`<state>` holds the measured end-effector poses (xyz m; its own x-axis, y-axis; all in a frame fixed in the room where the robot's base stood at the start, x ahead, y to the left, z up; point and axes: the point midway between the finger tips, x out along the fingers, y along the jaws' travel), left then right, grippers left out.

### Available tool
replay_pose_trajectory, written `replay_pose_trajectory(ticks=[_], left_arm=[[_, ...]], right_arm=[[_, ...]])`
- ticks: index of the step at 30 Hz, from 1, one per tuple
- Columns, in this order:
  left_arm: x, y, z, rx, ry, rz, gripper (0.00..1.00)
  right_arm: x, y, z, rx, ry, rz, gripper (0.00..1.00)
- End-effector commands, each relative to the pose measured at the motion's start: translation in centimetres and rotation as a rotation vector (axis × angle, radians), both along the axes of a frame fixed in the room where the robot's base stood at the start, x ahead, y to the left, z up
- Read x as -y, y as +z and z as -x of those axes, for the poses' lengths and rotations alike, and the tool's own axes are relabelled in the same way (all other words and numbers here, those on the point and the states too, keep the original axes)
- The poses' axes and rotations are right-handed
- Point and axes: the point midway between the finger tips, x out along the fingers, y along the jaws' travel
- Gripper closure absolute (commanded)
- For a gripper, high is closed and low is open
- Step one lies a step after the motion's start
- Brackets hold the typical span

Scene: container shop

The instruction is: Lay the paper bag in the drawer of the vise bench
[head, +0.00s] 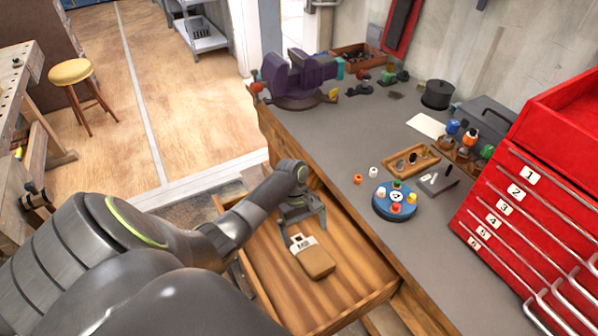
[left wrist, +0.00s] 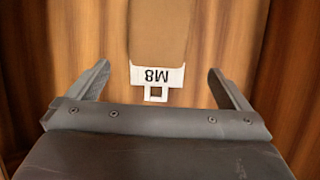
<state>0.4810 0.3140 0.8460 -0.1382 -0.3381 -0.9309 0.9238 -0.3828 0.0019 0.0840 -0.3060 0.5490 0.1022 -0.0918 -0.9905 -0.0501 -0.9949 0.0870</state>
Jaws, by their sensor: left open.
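My left gripper (head: 304,222) is over the drawer at the bag's tag end. Its two fingers (left wrist: 158,82) are spread wide, with nothing gripped between them. My right gripper is in neither view.
A purple vise (head: 294,78) stands at the bench's far corner. A red cabinet (head: 530,190) with numbered drawers stands at the right. A blue round holder (head: 395,203), a wooden tray (head: 411,161) and small parts are on the bench top. Bare drawer floor surrounds the bag.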

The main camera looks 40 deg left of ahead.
Motion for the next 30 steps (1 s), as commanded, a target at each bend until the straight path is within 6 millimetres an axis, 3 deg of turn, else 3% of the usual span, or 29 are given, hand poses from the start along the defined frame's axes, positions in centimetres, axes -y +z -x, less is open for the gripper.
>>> replay_pose_trajectory(ticks=[9,15,21,30], left_arm=[[-2.9,7.4,-1.2,0.005,0.000,-0.004,0.00],[-4.1,11.0,-1.7,0.002,-0.001,-0.002,0.00],[-4.7,12.7,-1.9,0.000,0.000,-0.001,0.00],[-4.7,13.0,-1.9,0.000,0.000,0.000,0.00]], right_arm=[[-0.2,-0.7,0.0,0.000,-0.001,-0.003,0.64],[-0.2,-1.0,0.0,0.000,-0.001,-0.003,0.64],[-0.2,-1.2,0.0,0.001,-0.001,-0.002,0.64],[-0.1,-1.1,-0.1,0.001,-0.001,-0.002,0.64]])
